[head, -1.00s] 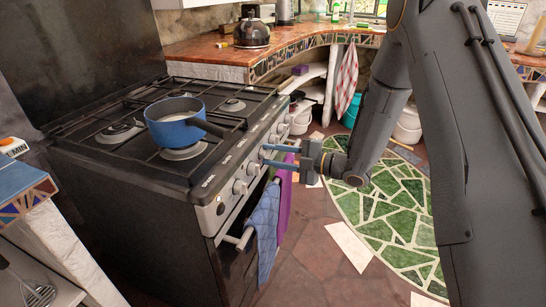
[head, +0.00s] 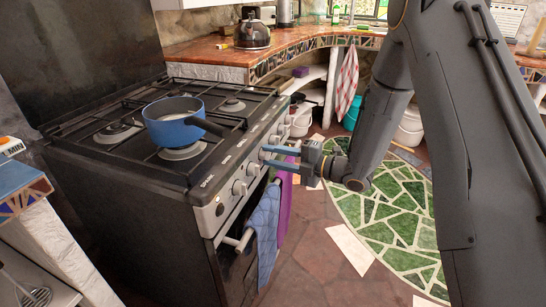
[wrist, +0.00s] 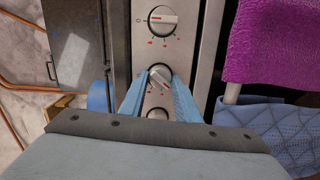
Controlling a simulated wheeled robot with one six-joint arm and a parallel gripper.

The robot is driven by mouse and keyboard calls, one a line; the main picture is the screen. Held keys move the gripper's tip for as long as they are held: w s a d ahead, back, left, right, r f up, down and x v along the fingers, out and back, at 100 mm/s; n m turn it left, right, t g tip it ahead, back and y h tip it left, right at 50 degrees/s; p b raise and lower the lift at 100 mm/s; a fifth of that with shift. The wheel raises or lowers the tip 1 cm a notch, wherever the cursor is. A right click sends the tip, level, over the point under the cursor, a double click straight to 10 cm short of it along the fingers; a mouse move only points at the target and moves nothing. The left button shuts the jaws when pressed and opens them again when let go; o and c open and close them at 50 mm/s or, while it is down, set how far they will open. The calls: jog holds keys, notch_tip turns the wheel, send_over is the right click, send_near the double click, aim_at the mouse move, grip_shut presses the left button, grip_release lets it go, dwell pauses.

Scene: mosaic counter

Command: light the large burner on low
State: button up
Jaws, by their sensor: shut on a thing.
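The stove (head: 135,215) has a row of round metal knobs along its front panel. My gripper (head: 265,155) reaches in from the right, its blue fingers at one knob of that row. In the wrist view the fingers close on the sides of this knob (wrist: 159,76), whose bar is tilted diagonally. The neighbouring knob (wrist: 162,18) has its bar level, with red marks below it. Another knob (wrist: 157,113) is partly hidden by my gripper. A blue pan (head: 173,130) sits on the burner (head: 182,153) at the front of the hob. I see no flame.
A blue towel (head: 264,225) and a purple cloth (head: 285,190) hang on the oven front below the knobs. A kettle (head: 252,30) stands on the curved mosaic counter behind. The floor in front of the stove, with a green mosaic patch (head: 390,215), is open.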

jog(key=o, duration=1)
jog(key=shift+d, duration=0.15)
jog(key=v, duration=0.7)
jog(key=shift+s+d, duration=0.1)
jog(key=shift+d, duration=0.15)
grip_shut()
dwell(0.8)
